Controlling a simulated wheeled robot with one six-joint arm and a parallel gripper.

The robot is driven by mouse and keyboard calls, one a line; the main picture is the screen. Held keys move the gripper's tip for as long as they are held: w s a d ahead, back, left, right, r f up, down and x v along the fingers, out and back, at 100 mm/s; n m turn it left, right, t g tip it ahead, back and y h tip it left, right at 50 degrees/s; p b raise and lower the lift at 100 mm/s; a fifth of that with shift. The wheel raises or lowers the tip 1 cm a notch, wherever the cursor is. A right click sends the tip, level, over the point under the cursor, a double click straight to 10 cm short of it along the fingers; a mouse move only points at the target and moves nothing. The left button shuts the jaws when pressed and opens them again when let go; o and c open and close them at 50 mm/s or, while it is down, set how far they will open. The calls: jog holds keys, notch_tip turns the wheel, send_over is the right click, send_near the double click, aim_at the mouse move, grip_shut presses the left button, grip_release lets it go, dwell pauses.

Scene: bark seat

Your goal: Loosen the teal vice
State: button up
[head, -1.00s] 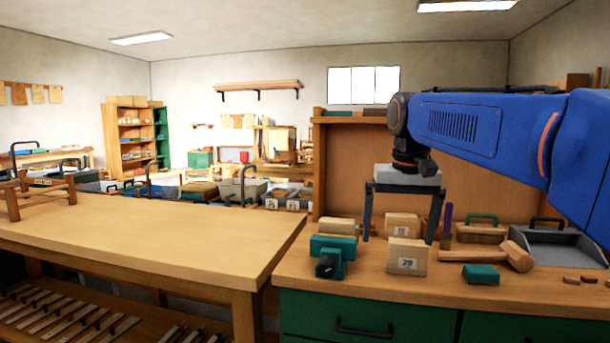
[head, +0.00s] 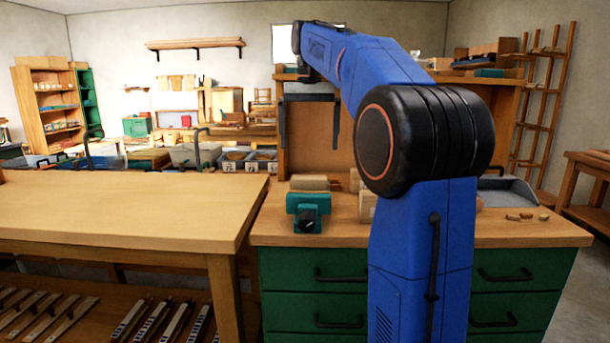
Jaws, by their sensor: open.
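The teal vice (head: 308,202) sits near the left end of the green-drawer bench, with its black round knob (head: 307,220) facing me. A pale wooden block (head: 309,183) shows at the top of the vice; I cannot tell whether the jaws grip it. My gripper (head: 310,147) is open and empty, with its two dark fingers spread and pointing down. In the picture it hangs above the vice, in front of the upright wooden back panel, apart from the vice.
The green-drawer bench (head: 520,232) has small wooden pieces (head: 527,216) and a grey dustpan (head: 505,190) at its right. A numbered block is mostly hidden behind my arm. The wooden table (head: 120,205) at left has a clear top. A tall rack (head: 545,110) stands at right.

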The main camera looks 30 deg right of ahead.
aim_at(309, 191)
notch_tip(309, 191, down, 16)
jog(key=shift+r, duration=0.2)
dwell(0.4)
jog(key=c, duration=1.3)
jog(key=shift+s+a, duration=0.15)
jog(key=shift+s, duration=0.1)
jog(key=o, duration=1.3)
jog(key=shift+r, duration=0.15)
